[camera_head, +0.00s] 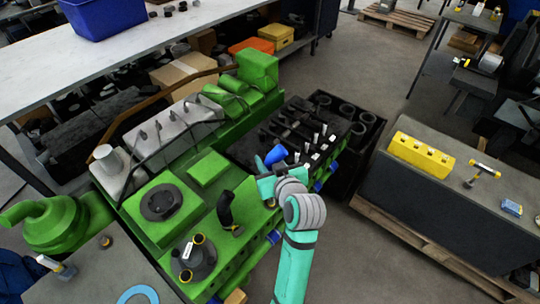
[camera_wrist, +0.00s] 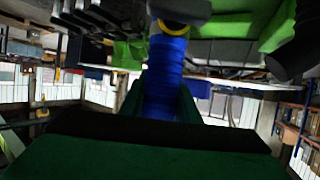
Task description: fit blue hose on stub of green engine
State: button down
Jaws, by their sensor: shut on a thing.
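In the wrist view the ribbed blue hose (camera_wrist: 166,80) stands between the two green fingers of my gripper (camera_wrist: 162,100). Its far end is at a yellow-rimmed grey part (camera_wrist: 178,24); I cannot tell whether they touch. On the green engine's near end a grey housing (camera_head: 196,262) carries yellow-rimmed round openings. A black curved pipe (camera_head: 226,208) stands beside it. I cannot tell for certain which stub matches the hose.
A black engine block (camera_head: 285,135) lies just behind my gripper. A dark bench (camera_head: 450,200) at the right bears a yellow block (camera_head: 420,154) and a T-handled tool (camera_head: 484,172). A blue bin (camera_head: 103,15) stands on the back table.

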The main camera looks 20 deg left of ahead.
notch_tip(320, 180, down, 7)
dwell(0.6)
jog(key=shift+f, duration=2.05)
dwell(1.9)
jog(key=c, duration=1.3)
grip_release()
jog(key=shift+o, duration=0.2)
jog(key=shift+s, duration=0.1)
jog(key=v, duration=1)
jog(key=shift+s+d, duration=0.3)
